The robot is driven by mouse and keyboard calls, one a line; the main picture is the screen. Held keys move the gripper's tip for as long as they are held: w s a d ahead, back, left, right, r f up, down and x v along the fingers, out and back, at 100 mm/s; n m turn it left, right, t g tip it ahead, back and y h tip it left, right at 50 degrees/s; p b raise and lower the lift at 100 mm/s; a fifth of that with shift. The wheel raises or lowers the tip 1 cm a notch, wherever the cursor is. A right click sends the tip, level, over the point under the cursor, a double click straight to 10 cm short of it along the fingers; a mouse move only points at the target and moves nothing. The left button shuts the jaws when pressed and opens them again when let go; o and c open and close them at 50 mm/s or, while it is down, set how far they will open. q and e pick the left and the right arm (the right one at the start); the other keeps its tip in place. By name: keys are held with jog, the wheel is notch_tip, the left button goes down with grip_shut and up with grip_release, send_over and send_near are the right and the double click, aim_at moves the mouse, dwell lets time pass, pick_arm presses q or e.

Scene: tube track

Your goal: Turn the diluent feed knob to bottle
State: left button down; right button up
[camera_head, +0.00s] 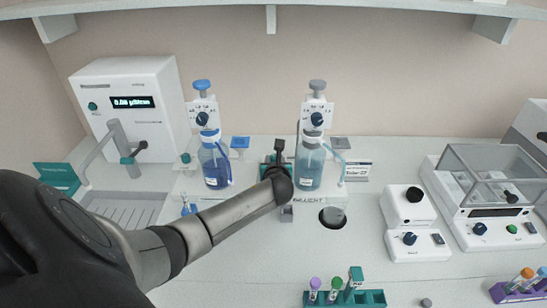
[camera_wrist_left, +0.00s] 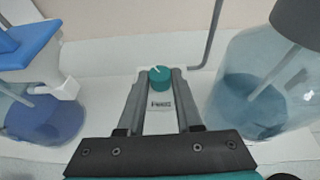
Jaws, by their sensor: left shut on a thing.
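The diluent feed knob (camera_wrist_left: 158,76) is a small teal round knob with a white pointer line on top. In the left wrist view the line points up and to the left. A white label plate (camera_wrist_left: 160,104) with dark lettering lies on the near side of it. My left gripper (camera_wrist_left: 159,84) is shut on the knob, one finger on each side. In the head view my left gripper (camera_head: 278,150) is between the two bottles, and its arm mostly hides the knob. The diluent bottle (camera_head: 309,170) with pale blue liquid stands just right of the gripper.
A darker blue bottle (camera_head: 214,166) with a dispenser stands left of the gripper. A white meter (camera_head: 128,112) with a sink is at left. A balance (camera_head: 485,200) is at right. A teal tube rack (camera_head: 372,298) stands at the front.

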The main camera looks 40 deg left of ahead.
pick_arm(q)
jog(key=shift+w+d+n+g+y, duration=0.15)
jog(key=shift+n+g+y, duration=0.75)
jog(key=shift+n, duration=0.2)
jog(key=c, duration=0.6)
grip_release()
jog(key=shift+s+d+r+p, duration=0.3)
jog(key=shift+d+p, duration=0.15)
jog(key=shift+d, duration=0.05)
jog(key=shift+g, duration=0.3)
jog(key=p+v, duration=0.2)
jog(key=v, duration=1.2)
jog(key=shift+f+p, duration=0.2)
jog(key=shift+p, duration=0.2)
